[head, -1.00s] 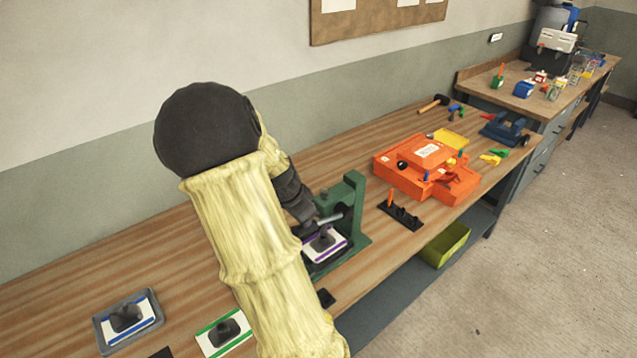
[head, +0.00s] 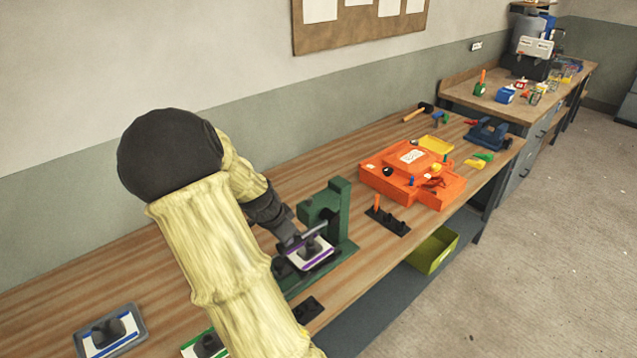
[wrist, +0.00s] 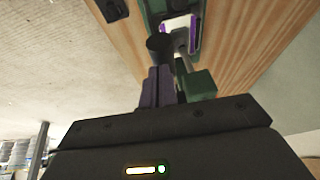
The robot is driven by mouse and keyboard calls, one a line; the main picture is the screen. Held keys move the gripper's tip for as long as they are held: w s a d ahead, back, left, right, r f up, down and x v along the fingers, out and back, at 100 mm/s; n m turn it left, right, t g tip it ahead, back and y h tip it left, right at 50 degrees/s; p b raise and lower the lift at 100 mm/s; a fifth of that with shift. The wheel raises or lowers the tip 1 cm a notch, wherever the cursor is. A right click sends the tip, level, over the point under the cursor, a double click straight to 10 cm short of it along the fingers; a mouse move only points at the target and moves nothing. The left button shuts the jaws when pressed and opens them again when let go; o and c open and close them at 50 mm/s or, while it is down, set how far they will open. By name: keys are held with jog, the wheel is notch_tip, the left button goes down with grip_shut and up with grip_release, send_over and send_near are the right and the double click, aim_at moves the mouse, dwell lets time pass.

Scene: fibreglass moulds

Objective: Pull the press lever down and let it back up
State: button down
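The green press (head: 340,205) stands on the long wooden bench, right of my forearm. A white card with a purple edge (head: 318,258) and a dark piece on it lies under the press; it also shows in the wrist view (wrist: 180,24). My gripper (head: 312,232) is in front of the press at its lever. In the wrist view, the fingers of my gripper (wrist: 160,85) lie close together just behind a dark round knob (wrist: 160,47), which looks like the lever's end. A grey bar (wrist: 182,66) runs beside it. Whether the fingers grip the knob is unclear.
An orange case (head: 385,180) and a black rack (head: 388,221) stand right of the press. A grey tray (head: 140,320) and a green-edged card (head: 192,350) lie at the lower left. A yellow-green bin (head: 435,250) sits below the bench. The bench behind the press is clear.

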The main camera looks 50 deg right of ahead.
jog(key=shift+s+a+f, duration=0.35)
jog(key=shift+a+f, duration=0.25)
jog(key=shift+f, duration=0.2)
jog(key=p+v, duration=0.4)
jog(key=v, duration=0.9)
jog(key=shift+w+a+r+p, duration=0.25)
jog(key=shift+w+a+p, duration=0.05)
jog(key=shift+w+a, duration=0.2)
jog(key=shift+f, duration=0.1)
jog(key=s+a+f+n+t+y, duration=0.1)
jog(key=s+a+n+y, duration=0.1)
jog(key=a+n, duration=0.7)
jog(key=s+a+f+n+t+y, duration=0.1)
jog(key=s+a+n, duration=0.3)
jog(key=a+n, duration=0.6)
jog(key=shift+a+f+y, duration=0.5)
jog(key=shift+f+y, duration=0.15)
jog(key=shift+y, duration=0.15)
